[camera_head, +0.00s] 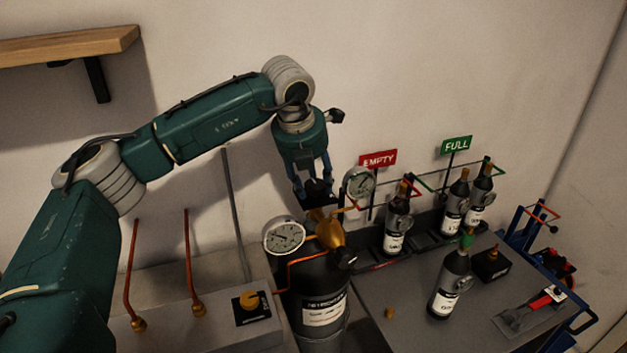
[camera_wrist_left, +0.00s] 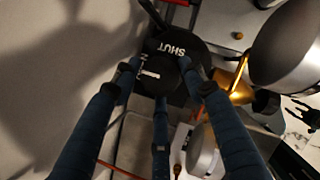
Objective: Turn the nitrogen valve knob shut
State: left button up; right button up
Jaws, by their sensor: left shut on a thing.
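The nitrogen cylinder (camera_head: 322,290) is dark grey with a white label and stands in the middle of the head view. The brass valve (camera_head: 328,232) sits on its top. My left gripper (camera_head: 318,190) comes down from above and is shut on the black knob over the valve. In the left wrist view the black knob (camera_wrist_left: 172,48) carries the white word SHUT, and the fingers of my left gripper (camera_wrist_left: 160,85) are around it. The knob is mostly hidden by the fingers in the head view. My right gripper is not in view.
Two round gauges, one left (camera_head: 284,236) and one right (camera_head: 359,182), flank the valve closely. Dark bottles (camera_head: 450,285) stand on the grey bench (camera_head: 400,325) at right, near red EMPTY (camera_head: 378,159) and green FULL (camera_head: 456,145) signs. A box with an orange knob (camera_head: 250,303) lies left.

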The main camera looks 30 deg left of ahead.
pick_arm(q)
jog(key=shift+w+r, duration=0.15)
jog(key=shift+m+h, duration=0.3)
jog(key=shift+m, duration=0.3)
jog(key=shift+r+m+h, duration=0.1)
jog(key=shift+m+h, duration=0.3)
jog(key=shift+m, duration=0.8)
jog(key=m, duration=0.1)
jog(key=m+h+p, duration=0.1)
jog(key=m, duration=0.1)
jog(key=shift+w+a+r+m+g, duration=0.15)
jog(key=shift+m+g, duration=0.15)
jog(key=m+g+h+p, duration=0.1)
jog(key=m+p, duration=0.1)
jog(key=m, duration=0.1)
jog(key=m+h+p, duration=0.1)
jog(key=m+p, duration=0.1)
jog(key=m, duration=0.1)
jog(key=shift+w+r+g, duration=0.1)
jog(key=shift+w+g, duration=0.1)
jog(key=shift+g, duration=0.2)
jog(key=m+p, duration=0.1)
jog(key=m, duration=0.1)
jog(key=shift+w+m+g, duration=0.1)
jog(key=shift+m+g, duration=0.3)
jog(key=shift+f+m+g+p, duration=0.2)
jog(key=shift+m+g+p, duration=0.2)
jog(key=shift+m+p, duration=0.5)
